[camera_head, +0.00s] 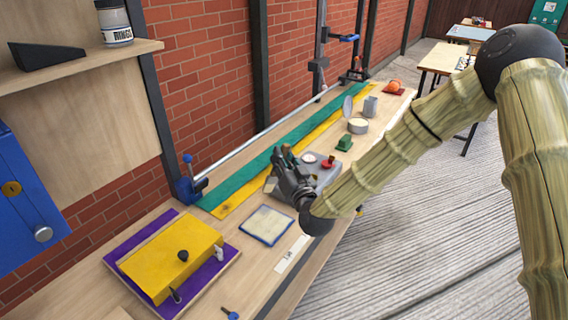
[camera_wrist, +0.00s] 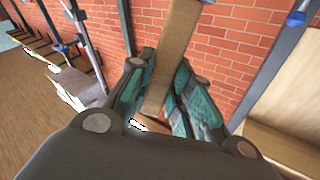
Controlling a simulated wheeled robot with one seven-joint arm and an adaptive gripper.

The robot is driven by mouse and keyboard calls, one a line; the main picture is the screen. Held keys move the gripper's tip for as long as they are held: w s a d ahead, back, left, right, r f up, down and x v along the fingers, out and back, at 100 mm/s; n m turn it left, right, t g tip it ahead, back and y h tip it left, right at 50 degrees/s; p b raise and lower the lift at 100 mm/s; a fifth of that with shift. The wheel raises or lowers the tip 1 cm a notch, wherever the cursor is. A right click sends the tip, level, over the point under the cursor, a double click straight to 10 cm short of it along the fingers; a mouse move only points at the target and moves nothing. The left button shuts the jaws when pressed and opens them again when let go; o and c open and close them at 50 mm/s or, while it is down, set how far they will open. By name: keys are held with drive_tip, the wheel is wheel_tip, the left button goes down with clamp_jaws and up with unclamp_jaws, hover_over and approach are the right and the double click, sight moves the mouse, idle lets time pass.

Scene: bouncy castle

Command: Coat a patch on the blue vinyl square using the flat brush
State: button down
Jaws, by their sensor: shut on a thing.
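My gripper (camera_head: 284,160) is above the workbench, at the left side of a grey tray. In the wrist view its teal-padded fingers (camera_wrist: 165,82) are shut on a flat tan piece (camera_wrist: 178,35), apparently the flat brush's handle. The brush's bristles are hidden or too small to make out. A square with a blue border (camera_head: 246,229) and a pale middle lies flat on the bench, in front and to the left of my gripper. It appears to be the blue vinyl square with a patch on it. My gripper is apart from it.
The grey tray (camera_head: 327,180) carries a small pale dish (camera_head: 309,158) and a red item (camera_head: 328,163). An open tin (camera_head: 357,126) and a green block (camera_head: 344,143) stand beyond. A yellow block on a purple mat (camera_head: 222,263) fills the near left. A white labelled strip (camera_head: 291,254) lies near the front edge.

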drive_tip(key=shift+r+p, duration=0.3)
drive_tip(key=shift+r, duration=0.7)
drive_tip(key=shift+f, duration=0.1)
drive_tip(key=shift+a+f+b, duration=0.1)
drive_tip(key=shift+f+b, duration=0.4)
drive_tip(key=shift+b, duration=0.1)
